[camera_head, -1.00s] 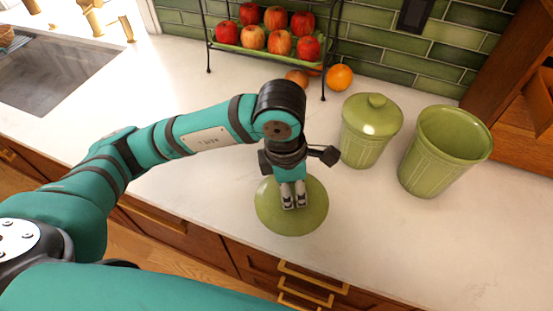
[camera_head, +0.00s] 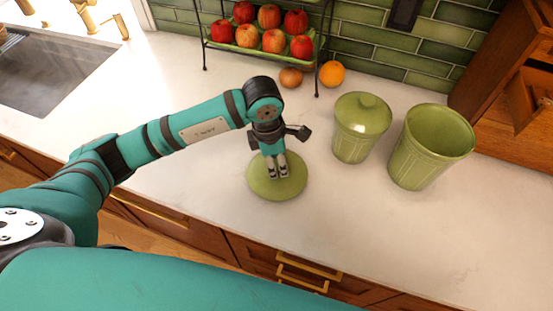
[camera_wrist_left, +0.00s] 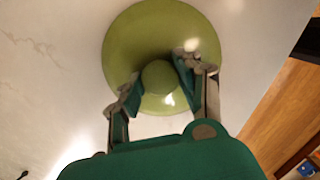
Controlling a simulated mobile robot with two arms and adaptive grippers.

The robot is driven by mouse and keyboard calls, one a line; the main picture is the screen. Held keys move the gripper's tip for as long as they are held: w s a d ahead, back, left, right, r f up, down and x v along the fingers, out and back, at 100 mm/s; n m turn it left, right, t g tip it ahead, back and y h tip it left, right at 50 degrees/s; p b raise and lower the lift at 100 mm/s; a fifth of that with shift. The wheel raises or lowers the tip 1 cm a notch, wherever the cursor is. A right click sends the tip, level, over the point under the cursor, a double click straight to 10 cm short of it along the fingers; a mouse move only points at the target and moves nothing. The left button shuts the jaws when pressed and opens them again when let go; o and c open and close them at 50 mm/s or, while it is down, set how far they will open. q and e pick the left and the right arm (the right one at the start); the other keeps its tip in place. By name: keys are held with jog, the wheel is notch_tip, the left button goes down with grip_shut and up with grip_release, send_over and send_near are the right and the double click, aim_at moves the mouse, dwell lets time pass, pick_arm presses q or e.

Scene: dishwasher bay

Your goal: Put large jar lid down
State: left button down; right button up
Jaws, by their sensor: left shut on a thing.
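The large jar lid (camera_head: 296,184) is a round green disc with a knob, low over the white counter to the left of the jars. I cannot tell whether it touches the counter. My left gripper (camera_head: 278,176) points down and is shut on the lid's knob. In the left wrist view the fingers of the gripper (camera_wrist_left: 157,84) sit on both sides of the knob, with the lid (camera_wrist_left: 140,30) spreading around it. The open large green jar (camera_head: 405,158) stands upright at the right. My right gripper is not in view.
A smaller lidded green jar (camera_head: 353,148) stands between the lid and the open jar. A rack with apples (camera_head: 274,41) and an orange (camera_head: 332,74) are at the back. A sink (camera_head: 50,65) is at far left. The counter's front edge lies near the lid; counter at front right is clear.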

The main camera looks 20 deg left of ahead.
pick_arm(q)
jog(key=c, duration=1.3)
grip_release()
jog(key=shift+f, duration=0.15)
jog(key=shift+c, duration=0.2)
jog(key=o, duration=0.5)
jog(key=shift+c, duration=0.2)
